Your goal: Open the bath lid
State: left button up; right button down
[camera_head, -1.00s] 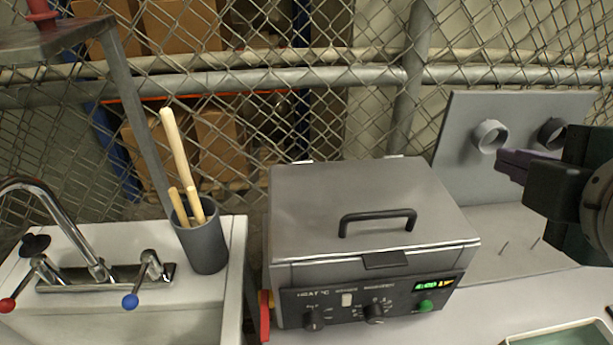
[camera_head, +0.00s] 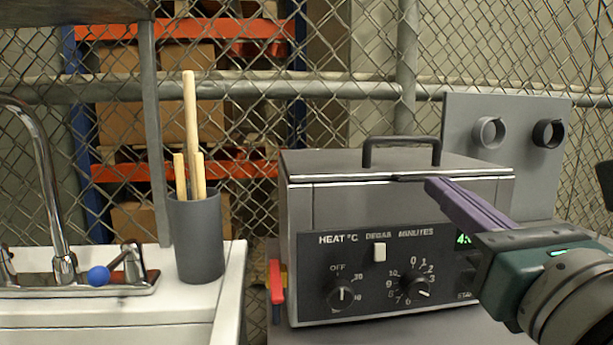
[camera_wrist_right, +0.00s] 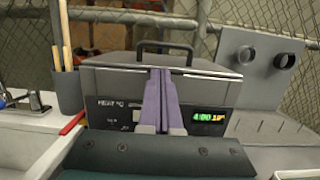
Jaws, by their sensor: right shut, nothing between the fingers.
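The bath (camera_head: 300,235) is a grey metal box with a dark control panel. Its lid (camera_head: 330,165) is flat and closed, with a black bar handle (camera_head: 402,142) on top. The bath also shows in the right wrist view (camera_wrist_right: 100,80), with the handle (camera_wrist_right: 166,46) behind the fingertips. My right gripper (camera_head: 432,184) has purple fingers, shut and empty. In the head view its tips are at the lid's front edge, below the handle, by a small dark tab; I cannot tell whether they touch. The fingers also show in the right wrist view (camera_wrist_right: 160,75). My left gripper is not in view.
A grey cup (camera_head: 198,235) with wooden sticks stands left of the bath by the sink faucet (camera_head: 50,200). A grey panel (camera_head: 515,185) with two round holders stands behind the bath on the right. A chain-link fence (camera_head: 260,120) runs behind everything.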

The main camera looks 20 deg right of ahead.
aim_at(408, 173)
jog(key=p+x, duration=0.2)
jog(key=x, duration=0.7)
jog(key=shift+d+r, duration=0.1)
